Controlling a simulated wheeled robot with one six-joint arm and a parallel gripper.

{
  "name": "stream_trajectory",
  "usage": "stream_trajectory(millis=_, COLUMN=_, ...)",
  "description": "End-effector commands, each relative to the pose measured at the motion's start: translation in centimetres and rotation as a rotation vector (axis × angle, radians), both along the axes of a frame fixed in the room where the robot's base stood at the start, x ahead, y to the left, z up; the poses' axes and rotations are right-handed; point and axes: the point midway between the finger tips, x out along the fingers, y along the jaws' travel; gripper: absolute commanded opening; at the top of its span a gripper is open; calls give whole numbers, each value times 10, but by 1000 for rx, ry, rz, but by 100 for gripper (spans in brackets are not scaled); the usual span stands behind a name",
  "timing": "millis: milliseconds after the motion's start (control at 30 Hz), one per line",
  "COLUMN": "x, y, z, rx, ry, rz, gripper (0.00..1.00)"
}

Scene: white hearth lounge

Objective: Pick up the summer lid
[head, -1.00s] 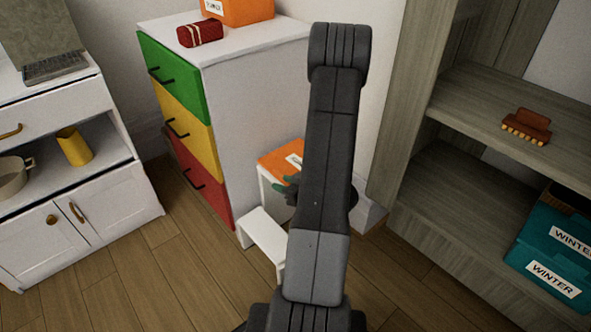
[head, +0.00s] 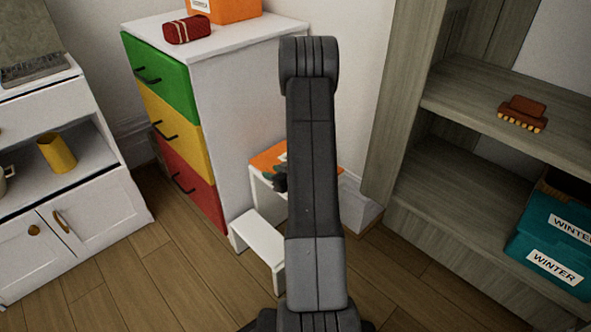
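The orange lid (head: 264,159) lies flat on the upper step of a small white step stool (head: 260,238) beside the drawer unit. Its white label is mostly covered now, and my arm hides its middle. My gripper (head: 277,178) shows only in part at the left edge of my arm, over or against the lid's front edge. I cannot tell whether it touches the lid or how its fingers stand. An orange box (head: 232,10) with a white label stands on the drawer unit, cut by the top edge.
The drawer unit (head: 245,105) has green, yellow and red drawers; a dark red bundle (head: 187,29) lies on top. A grey wood shelf (head: 475,95) at the right holds a brush (head: 522,113) and a teal WINTER box (head: 548,240). A white cabinet (head: 70,225) stands left. Floor between is clear.

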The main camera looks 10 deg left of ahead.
Motion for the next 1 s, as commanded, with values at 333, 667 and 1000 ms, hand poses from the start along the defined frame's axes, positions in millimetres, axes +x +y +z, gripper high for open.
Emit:
stream_trajectory(millis=333, x=0, y=0, z=0, rx=0, ry=0, rz=-1, gripper=1)
stream_trajectory(millis=667, x=0, y=0, z=1, rx=0, ry=0, rz=-1, gripper=0)
stream_trajectory(millis=1000, x=1, y=0, z=54, rx=1, ry=-4, rz=0, gripper=0)
